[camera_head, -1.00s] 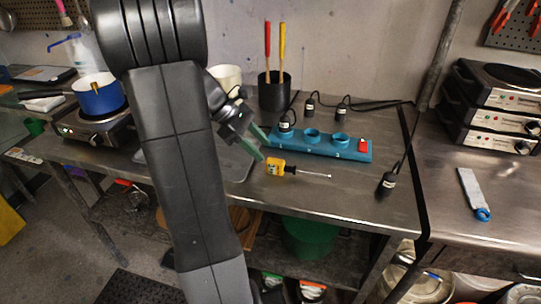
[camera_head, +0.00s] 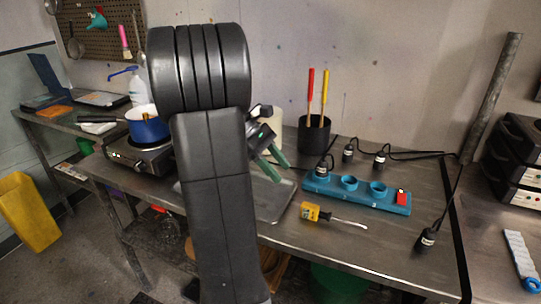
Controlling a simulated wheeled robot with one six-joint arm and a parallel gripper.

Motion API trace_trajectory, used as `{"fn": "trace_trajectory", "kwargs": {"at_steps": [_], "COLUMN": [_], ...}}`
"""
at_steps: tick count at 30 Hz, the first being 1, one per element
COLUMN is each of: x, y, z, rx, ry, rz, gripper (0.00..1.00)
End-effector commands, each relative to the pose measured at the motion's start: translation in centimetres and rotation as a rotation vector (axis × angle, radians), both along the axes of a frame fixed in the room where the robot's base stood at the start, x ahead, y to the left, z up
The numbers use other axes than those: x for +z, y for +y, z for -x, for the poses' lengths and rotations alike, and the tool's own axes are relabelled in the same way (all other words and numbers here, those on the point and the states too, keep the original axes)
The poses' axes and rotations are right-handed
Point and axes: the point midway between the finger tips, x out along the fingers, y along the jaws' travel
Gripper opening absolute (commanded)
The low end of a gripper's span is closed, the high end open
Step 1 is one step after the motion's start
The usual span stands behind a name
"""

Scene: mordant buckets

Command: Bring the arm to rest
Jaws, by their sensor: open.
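My arm stands folded up in the middle-left of the view, in front of the bench. My gripper (camera_head: 273,168) shows to the right of the arm, with its green fingers apart and nothing between them. It is above the bench near the metal tray (camera_head: 277,207). A yellow screwdriver (camera_head: 311,212) lies on the bench to the right of and below the gripper, apart from it. Part of the gripper's wrist is hidden behind my arm.
A blue power strip (camera_head: 350,197) with a red switch lies behind the screwdriver. A black cup (camera_head: 314,138) holds red and yellow handled tools. A blue pot (camera_head: 150,130) sits on a hot plate (camera_head: 134,157) at left. Black plugs and cables lie at right.

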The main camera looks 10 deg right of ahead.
Motion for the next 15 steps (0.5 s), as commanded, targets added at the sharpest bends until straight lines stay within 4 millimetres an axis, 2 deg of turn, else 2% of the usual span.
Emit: {"fn": "trace_trajectory", "kwargs": {"at_steps": [5,15], "x": [-1.3,-6.1], "y": [-1.0,-4.8], "z": [0.6,3.0], "rx": [-0.003,-0.003], "ry": [0.002,0.004], "rz": [0.001,0.000], "gripper": [0.47,0.47]}}
